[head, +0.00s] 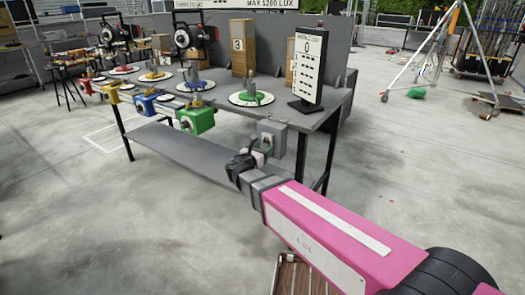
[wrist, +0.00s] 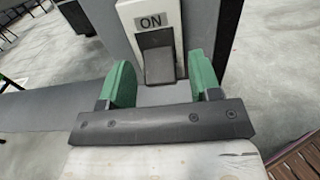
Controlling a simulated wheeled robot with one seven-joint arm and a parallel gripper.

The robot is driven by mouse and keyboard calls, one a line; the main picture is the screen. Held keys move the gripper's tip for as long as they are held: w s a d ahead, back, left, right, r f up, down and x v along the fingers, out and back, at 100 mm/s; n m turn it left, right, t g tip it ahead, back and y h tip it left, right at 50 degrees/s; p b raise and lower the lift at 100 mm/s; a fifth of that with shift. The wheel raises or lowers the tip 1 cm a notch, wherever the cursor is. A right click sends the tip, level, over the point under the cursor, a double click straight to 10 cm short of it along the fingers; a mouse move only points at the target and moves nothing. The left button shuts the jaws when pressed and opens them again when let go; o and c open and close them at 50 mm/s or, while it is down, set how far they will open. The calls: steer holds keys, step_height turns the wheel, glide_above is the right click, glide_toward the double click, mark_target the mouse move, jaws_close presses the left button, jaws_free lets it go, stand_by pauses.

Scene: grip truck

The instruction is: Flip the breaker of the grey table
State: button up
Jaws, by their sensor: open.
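The grey breaker box (head: 272,138) hangs at the front right edge of the grey table (head: 322,118). In the wrist view its white face (wrist: 129,12) carries an ON label (wrist: 151,21) above a dark grey switch lever (wrist: 158,66). My gripper (head: 262,150) is at the box in the head view. In the wrist view my gripper (wrist: 161,85) is open, with one green finger pad on each side of the lever. No contact between the pads and the lever can be made out. The lower part of the box is hidden behind my gripper.
Green (head: 197,118), blue (head: 144,104) and yellow (head: 110,91) boxes hang along the same table edge. A sign (head: 307,65) and round plates stand on top. A tripod (head: 450,50) stands at the back right.

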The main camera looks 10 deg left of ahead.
steer(key=c, duration=0.9)
steer(key=shift+s+r+g+y, duration=0.1)
steer(key=shift+r+g+y, duration=0.15)
steer(key=shift+g, duration=0.4)
steer(key=shift+r+g+y, duration=0.15)
steer(key=shift+r+g, duration=0.05)
steer(key=shift+g, duration=0.45)
